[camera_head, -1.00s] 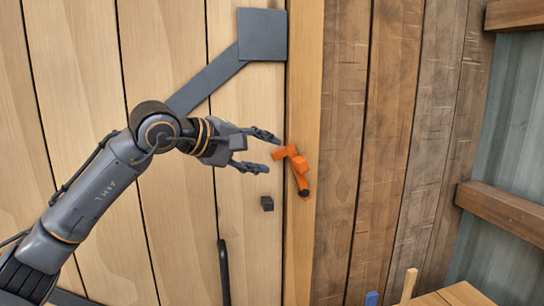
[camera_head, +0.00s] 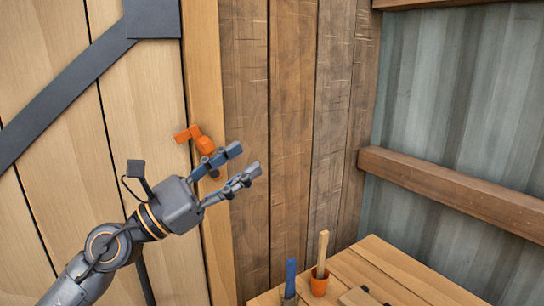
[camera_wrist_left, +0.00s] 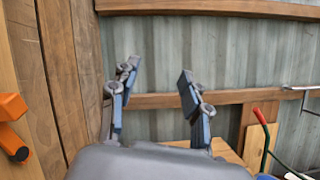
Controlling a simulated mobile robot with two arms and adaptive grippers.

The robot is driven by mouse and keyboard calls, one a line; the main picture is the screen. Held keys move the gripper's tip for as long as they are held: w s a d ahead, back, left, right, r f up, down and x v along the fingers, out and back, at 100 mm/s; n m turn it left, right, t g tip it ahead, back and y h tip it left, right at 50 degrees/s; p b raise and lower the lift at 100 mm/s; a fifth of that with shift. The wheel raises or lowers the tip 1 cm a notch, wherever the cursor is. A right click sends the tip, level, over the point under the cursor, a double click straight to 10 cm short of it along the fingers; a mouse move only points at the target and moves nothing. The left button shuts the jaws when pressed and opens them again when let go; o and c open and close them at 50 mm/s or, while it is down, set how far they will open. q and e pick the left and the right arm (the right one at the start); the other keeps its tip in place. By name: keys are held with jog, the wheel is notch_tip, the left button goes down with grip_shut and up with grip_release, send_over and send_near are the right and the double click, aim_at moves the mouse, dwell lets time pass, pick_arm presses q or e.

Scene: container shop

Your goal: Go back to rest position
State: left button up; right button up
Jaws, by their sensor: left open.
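My left gripper (camera_head: 244,164) is open and empty, in front of the wooden wall and pointing up and to the right in the head view. Its two spread fingers also show in the left wrist view (camera_wrist_left: 158,85), with nothing between them. An orange latch (camera_head: 204,143) is fixed on the light wooden post beside the door. The gripper's upper finger overlaps the latch's lower end in the head view; whether they touch cannot be told there. In the left wrist view the latch (camera_wrist_left: 14,107) is at the left edge, clear of the fingers. My right gripper is not in view.
A wooden table (camera_head: 385,262) stands at the lower right. It bears an orange pot (camera_head: 319,285) with a wooden handle in it and a blue-handled tool (camera_head: 290,276). A wooden beam (camera_head: 440,184) crosses the corrugated metal wall (camera_head: 450,110). The left wrist view shows a red-handled tool (camera_wrist_left: 260,118).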

pick_arm(q)
jog(key=w+a+f+n+t+y, duration=0.1)
jog(key=a+f+n+t+y, duration=0.6)
jog(key=n, duration=0.8)
jog(key=w+a+f+n+t+y, duration=0.1)
jog(key=a+f+n+t+y, duration=0.35)
jog(key=n+y, duration=0.8)
jog(key=s+a+f+n+g+y, duration=0.1)
jog(key=s+a+f+n+g, duration=0.15)
jog(key=f+n, duration=0.55)
jog(key=s+a+f+n+g+y, duration=0.2)
jog(key=a+f+n+g, duration=0.15)
jog(key=f+n, duration=0.45)
jog(key=s+d+f+n+g+h, duration=0.25)
jog(key=s+f+n+g, duration=0.75)
jog(key=s+f, duration=1.45)
notch_tip(320, 180, down, 26)
jog(key=s+m+g+b, duration=0.1)
jog(key=s+m+g, duration=0.1)
jog(key=m+g, duration=0.2)
jog(key=s+a+f+g+b, duration=0.1)
jog(key=s+a+f, duration=0.1)
jog(key=s+f, duration=1.4)
jog(key=shift+s+a+f, duration=0.25)
jog(key=shift+s+f, duration=0.15)
jog(key=shift+c, duration=1)
jog(key=shift+s+a, duration=0.1)
jog(key=shift+s, duration=0.05)
